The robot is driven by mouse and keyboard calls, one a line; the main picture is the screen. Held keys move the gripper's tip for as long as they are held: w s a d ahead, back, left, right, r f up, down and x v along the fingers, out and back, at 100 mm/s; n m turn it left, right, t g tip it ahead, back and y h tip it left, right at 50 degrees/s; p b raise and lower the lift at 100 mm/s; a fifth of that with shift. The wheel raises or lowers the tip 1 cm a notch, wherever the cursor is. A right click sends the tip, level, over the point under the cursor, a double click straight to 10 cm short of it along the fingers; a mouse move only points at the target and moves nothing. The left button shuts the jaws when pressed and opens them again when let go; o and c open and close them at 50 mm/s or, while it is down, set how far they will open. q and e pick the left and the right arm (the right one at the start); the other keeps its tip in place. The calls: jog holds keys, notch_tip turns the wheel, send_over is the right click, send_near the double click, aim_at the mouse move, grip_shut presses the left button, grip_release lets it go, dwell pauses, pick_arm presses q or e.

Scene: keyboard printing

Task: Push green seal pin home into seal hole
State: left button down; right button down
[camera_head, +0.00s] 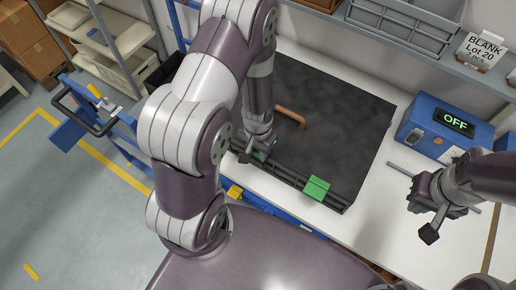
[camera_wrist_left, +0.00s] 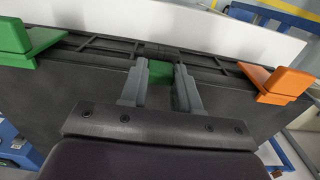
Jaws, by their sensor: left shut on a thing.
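My left gripper (camera_head: 259,153) is at the front edge of a large dark case (camera_head: 345,130). In the left wrist view its two grey fingers (camera_wrist_left: 160,88) are shut on the small green seal pin (camera_wrist_left: 160,71), at a dark block on the case's ribbed edge. The seal hole is hidden by the pin and fingers, so I cannot tell how deep the pin sits. My right gripper (camera_head: 424,218) is at the right, above the white table, its fingertips apart and nothing visible between them.
A green latch (camera_head: 317,188) sits on the case's front edge; an orange latch (camera_wrist_left: 281,84) is on the other side of the pin. A copper handle (camera_head: 291,117) is on the case. A blue box reading OFF (camera_head: 441,127) and a thin grey rod (camera_head: 402,171) are at the right.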

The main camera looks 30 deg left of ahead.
pick_arm(q)
jog(key=shift+f, duration=0.25)
dwell(0.5)
jog(key=c, duration=0.7)
grip_release()
jog(key=shift+c, duration=0.2)
notch_tip(320, 180, up, 6)
jog(key=p, duration=0.5)
jog(key=shift+r+p, duration=0.25)
jog(key=shift+p, duration=0.15)
jog(key=shift+s+f, duration=0.1)
jog(key=shift+f, duration=0.1)
jog(key=shift+r+b, duration=0.2)
jog(key=shift+b, duration=0.15)
notch_tip(320, 180, up, 12)
jog(key=b, duration=0.2)
jog(key=shift+r, duration=0.2)
